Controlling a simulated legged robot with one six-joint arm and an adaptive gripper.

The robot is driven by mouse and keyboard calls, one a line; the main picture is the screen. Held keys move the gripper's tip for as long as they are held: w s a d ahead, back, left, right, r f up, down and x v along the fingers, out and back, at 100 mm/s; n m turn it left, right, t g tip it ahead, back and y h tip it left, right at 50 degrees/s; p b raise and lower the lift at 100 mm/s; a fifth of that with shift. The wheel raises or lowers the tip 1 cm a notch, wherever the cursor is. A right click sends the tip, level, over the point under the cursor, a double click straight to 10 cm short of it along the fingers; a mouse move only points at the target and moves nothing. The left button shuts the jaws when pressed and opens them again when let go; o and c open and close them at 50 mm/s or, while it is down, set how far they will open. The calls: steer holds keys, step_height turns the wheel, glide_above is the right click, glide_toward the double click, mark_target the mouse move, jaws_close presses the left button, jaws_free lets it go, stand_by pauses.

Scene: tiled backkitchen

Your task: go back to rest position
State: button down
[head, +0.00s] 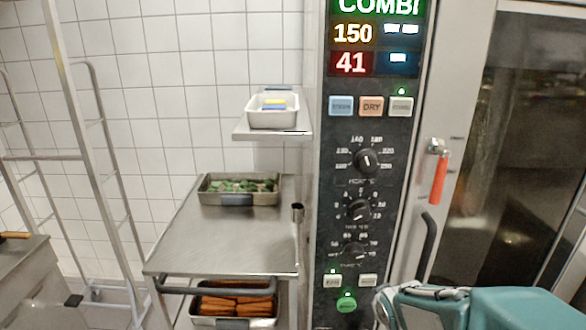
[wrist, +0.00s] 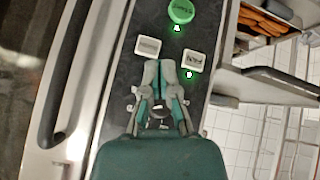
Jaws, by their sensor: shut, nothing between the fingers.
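My gripper (head: 382,302) is at the lower right of the head view, in front of the lower part of the combi oven's control panel (head: 335,215). In the wrist view my gripper (wrist: 159,66) has its fingers together with nothing between them. The fingertips appear near two pale buttons, one on the left (wrist: 148,46) and one on the right (wrist: 193,60). A green round button (wrist: 181,11) lies beyond them. I cannot tell whether the fingers touch the panel.
The oven door has a red-handled latch (head: 439,178) and a dark handle (head: 427,248). A steel trolley (head: 240,240) at the left holds a tray of green food (head: 238,188) above and a tray of orange food (head: 235,305) below. A rack (head: 75,110) stands far left.

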steer(key=s+a+r+m+g, duration=0.1)
steer(key=s+r, duration=0.4)
steer(key=s, duration=0.4)
steer(key=s+a+r+m+g, duration=0.1)
steer(key=s+a+r+m, duration=0.1)
steer(key=s+r, duration=0.4)
steer(key=s, duration=0.4)
steer(key=shift+s+a+m+y, duration=0.2)
steer(key=shift+m+y, duration=0.1)
steer(key=shift+y, duration=0.1)
